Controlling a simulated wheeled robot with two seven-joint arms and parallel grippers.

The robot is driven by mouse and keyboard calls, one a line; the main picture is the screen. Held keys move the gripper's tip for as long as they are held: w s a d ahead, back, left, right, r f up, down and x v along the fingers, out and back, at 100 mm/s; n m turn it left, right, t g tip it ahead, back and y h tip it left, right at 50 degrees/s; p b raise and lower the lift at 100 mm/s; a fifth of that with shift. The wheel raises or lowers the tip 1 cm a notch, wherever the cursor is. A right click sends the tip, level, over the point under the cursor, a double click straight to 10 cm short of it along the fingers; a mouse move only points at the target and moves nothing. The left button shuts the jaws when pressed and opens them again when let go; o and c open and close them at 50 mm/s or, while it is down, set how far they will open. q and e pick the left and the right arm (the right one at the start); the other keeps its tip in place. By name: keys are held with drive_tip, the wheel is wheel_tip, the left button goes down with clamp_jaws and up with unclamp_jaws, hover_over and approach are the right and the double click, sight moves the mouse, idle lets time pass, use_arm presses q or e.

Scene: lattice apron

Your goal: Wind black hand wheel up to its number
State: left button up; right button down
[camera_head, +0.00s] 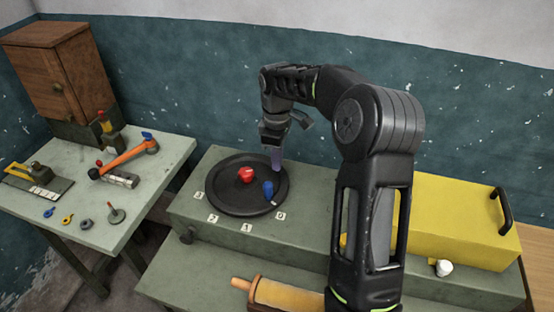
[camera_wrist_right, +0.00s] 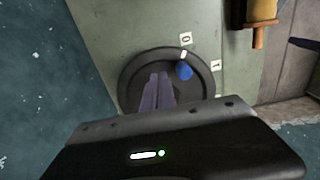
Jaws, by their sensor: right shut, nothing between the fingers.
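The black hand wheel (camera_head: 222,200) lies flat on a green-grey bench, with a red hub (camera_head: 246,175) and a blue handle (camera_head: 268,188) near its rim. The wheel (camera_wrist_right: 128,75) and blue handle (camera_wrist_right: 184,70) also show in the right wrist view. Number tags 0 (camera_head: 281,216), 1 (camera_head: 246,227), 2 (camera_head: 212,218) and 3 (camera_head: 198,195) surround the wheel. A small white mark on the wheel is near tag 0. My right gripper (camera_head: 277,166) is shut and empty, pointing down over the wheel's far right edge, apart from the handle.
A yellow box (camera_head: 450,215) with a black handle stands right of my right arm. An orange cylinder (camera_head: 285,296) lies at the front. A side table (camera_head: 150,180) at left carries tools and a wooden cabinet (camera_head: 55,75). The bench left of the wheel is clear.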

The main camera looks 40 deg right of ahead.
sight(266, 186)
drive_tip(key=shift+f+b, duration=2.55)
drive_tip(key=shift+f, duration=0.85)
drive_tip(key=shift+s+a+b, duration=0.2)
drive_tip(key=shift+a+b, duration=0.15)
drive_tip(key=shift+a, duration=0.1)
drive_tip(key=shift+s+a+b, duration=0.2)
drive_tip(key=shift+a+b, duration=0.1)
drive_tip(key=shift+a, duration=0.15)
drive_tip(key=shift+s+a+b, duration=0.15)
drive_tip(key=shift+a+b, duration=0.2)
drive_tip(key=shift+a, duration=0.4)
drive_tip(key=shift+s+a+b, duration=0.15)
drive_tip(key=shift+a+b, duration=0.2)
drive_tip(key=shift+a, duration=0.35)
drive_tip(key=shift+a+r, duration=0.1)
drive_tip(key=shift+a, duration=0.35)
drive_tip(key=shift+w+a+p, duration=0.25)
drive_tip(key=shift+w+a, duration=0.05)
drive_tip(key=shift+a, duration=0.2)
drive_tip(key=shift+w+a+p, duration=0.2)
drive_tip(key=shift+w+a, duration=0.05)
drive_tip(key=shift+a, duration=0.25)
drive_tip(key=shift+s+d, duration=0.9)
drive_tip(key=shift+d, duration=0.3)
drive_tip(key=shift+r+p, duration=3.15)
drive_tip(key=shift+r, duration=0.9)
